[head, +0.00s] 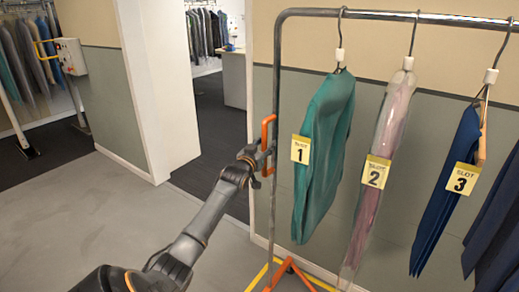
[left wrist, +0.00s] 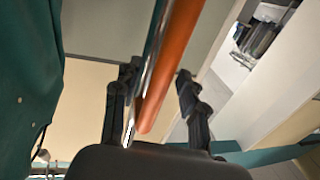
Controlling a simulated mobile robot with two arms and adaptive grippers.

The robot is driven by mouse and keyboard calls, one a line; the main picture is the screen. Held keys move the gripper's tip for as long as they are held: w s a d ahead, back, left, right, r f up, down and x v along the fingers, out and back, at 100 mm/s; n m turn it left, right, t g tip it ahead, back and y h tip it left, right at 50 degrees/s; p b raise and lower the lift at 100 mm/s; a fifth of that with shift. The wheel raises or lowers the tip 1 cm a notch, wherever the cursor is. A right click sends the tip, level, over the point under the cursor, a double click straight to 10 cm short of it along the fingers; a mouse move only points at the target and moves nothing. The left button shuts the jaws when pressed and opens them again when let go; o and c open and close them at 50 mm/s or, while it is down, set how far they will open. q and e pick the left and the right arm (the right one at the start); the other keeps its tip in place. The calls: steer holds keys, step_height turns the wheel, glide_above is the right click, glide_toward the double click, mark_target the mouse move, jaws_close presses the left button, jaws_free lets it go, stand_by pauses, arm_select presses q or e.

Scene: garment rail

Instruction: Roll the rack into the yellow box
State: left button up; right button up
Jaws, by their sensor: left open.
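The garment rack (head: 276,70) is a grey metal rail frame on the right of the head view, with an orange handle (head: 266,133) on its left upright and an orange foot (head: 284,268). Yellow floor lines (head: 257,277) show at its base; most of the yellow box is out of frame. My left gripper (head: 258,158) is at the orange handle. In the left wrist view, the open fingers (left wrist: 157,75) stand either side of the orange bar (left wrist: 172,65), with gaps visible. My right gripper is not in view.
A green garment (head: 325,150) with tag 1, a pink bagged one (head: 378,150) with tag 2 and a blue one (head: 440,200) with tag 3 hang on the rail. A wall stands close behind. A doorway lies beyond a white pillar (head: 160,90). Open grey floor (head: 70,215) lies left.

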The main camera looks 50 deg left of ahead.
arm_select(q)
steer(key=v, duration=1.1)
steer(key=shift+s, duration=0.35)
